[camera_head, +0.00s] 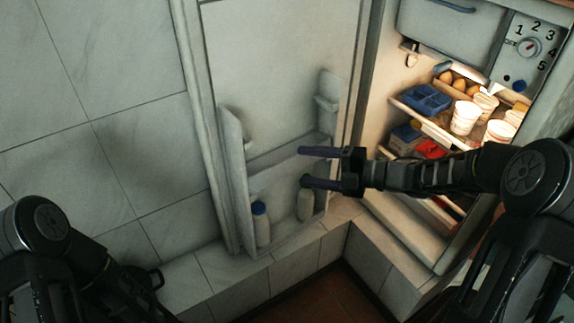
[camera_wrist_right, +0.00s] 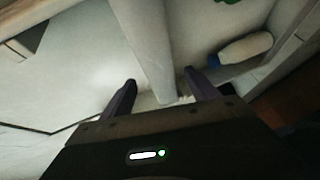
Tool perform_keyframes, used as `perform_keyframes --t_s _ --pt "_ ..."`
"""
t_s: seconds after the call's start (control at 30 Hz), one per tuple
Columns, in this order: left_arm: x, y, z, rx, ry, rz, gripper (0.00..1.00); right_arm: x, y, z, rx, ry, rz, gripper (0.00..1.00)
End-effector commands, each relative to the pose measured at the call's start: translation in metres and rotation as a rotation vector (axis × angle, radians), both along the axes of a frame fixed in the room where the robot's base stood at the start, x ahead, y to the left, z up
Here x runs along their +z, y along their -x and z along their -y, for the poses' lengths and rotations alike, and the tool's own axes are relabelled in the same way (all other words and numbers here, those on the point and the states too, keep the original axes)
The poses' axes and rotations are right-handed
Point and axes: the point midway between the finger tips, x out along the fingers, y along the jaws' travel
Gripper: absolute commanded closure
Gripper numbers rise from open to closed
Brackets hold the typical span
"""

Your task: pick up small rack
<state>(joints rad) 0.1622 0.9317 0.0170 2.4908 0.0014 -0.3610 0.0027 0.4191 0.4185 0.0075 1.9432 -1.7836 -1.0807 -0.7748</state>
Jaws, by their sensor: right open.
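A pale door rack (camera_head: 288,152) runs across the inside of the open fridge door, above a lower door bin holding two bottles. I cannot tell for sure whether this is the small rack, as a small pale ledge (camera_head: 327,103) also sits higher on the door. My right gripper (camera_head: 303,166) is open and empty, its two dark fingers pointing left in front of the door rack. In the right wrist view a pale upright wall (camera_wrist_right: 150,50) shows beyond and between the fingertips (camera_wrist_right: 159,78); contact cannot be told. My left gripper's fingers are not visible.
A blue-capped bottle (camera_head: 261,225) and a second bottle (camera_head: 305,204) stand in the lower door bin. A tiled ledge (camera_head: 296,262) runs below the door.

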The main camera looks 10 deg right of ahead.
Motion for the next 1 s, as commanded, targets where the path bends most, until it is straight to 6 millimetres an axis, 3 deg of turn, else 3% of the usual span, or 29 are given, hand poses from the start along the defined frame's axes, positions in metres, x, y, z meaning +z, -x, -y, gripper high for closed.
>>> perform_keyframes --t_s 0.2,0.8,1.0 --pt "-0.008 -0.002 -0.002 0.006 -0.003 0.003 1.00 -0.007 -0.014 -0.021 0.000 0.000 0.000 0.31" --pt "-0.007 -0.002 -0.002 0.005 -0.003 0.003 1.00 -0.006 -0.015 -0.022 -0.001 -0.001 0.000 0.31" --pt "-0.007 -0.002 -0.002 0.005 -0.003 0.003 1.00 -0.006 -0.015 -0.022 -0.001 -0.001 0.000 0.46"
